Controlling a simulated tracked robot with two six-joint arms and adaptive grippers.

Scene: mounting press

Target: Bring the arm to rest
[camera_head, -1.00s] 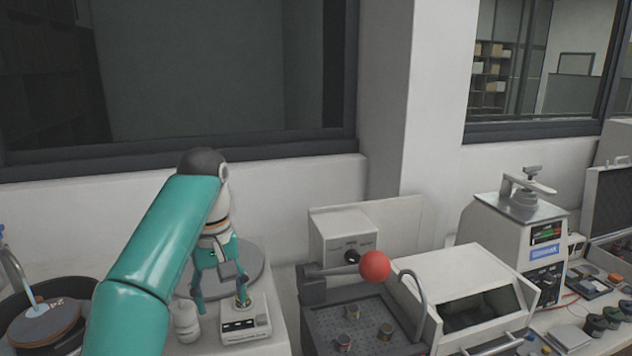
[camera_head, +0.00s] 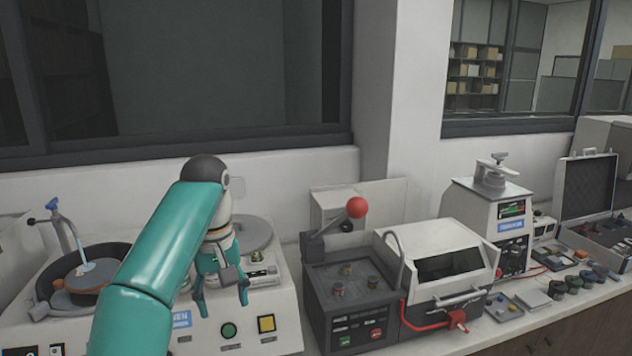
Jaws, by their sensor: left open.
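My left arm comes in from the lower left, teal with a dark grey joint cap. My left gripper (camera_head: 224,294) hangs downward at its end with its teal fingers spread apart. It is in front of the white polishing machine's front panel, and I see nothing between the fingers. My right gripper does not show.
The white machine (camera_head: 274,325) has a dark bowl (camera_head: 70,270) on its left and buttons in front. To its right stand a dark press with a red ball lever (camera_head: 357,207), a white hooded machine (camera_head: 436,238) and a white unit (camera_head: 490,215). An open case (camera_head: 590,190) lies far right.

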